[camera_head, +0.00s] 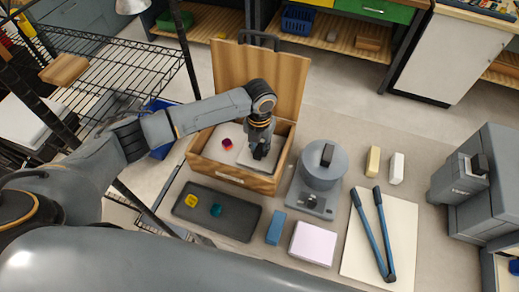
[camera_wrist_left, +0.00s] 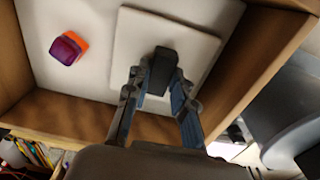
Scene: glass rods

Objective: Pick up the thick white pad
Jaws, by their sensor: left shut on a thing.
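A thick white square pad (camera_wrist_left: 200,42) with a black block-like handle (camera_wrist_left: 162,66) lies inside the open wooden box (camera_head: 233,180). In the head view the pad (camera_head: 247,159) is partly hidden beneath my left gripper (camera_head: 260,153). The left gripper (camera_wrist_left: 156,98) reaches down into the box, its two fingers shut on the black handle, one on each side. The pad appears to rest at the box's bottom; I cannot tell whether it is slightly lifted. My right gripper is not in view.
A small red-purple cube (camera_head: 227,143) sits in the box, left of the pad. The raised lid (camera_head: 235,70) stands behind. A grey cylinder device (camera_head: 322,168) stands close at right; a dark tray (camera_head: 240,222), blue block (camera_head: 276,228) and pinkish-white pad (camera_head: 313,243) lie in front.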

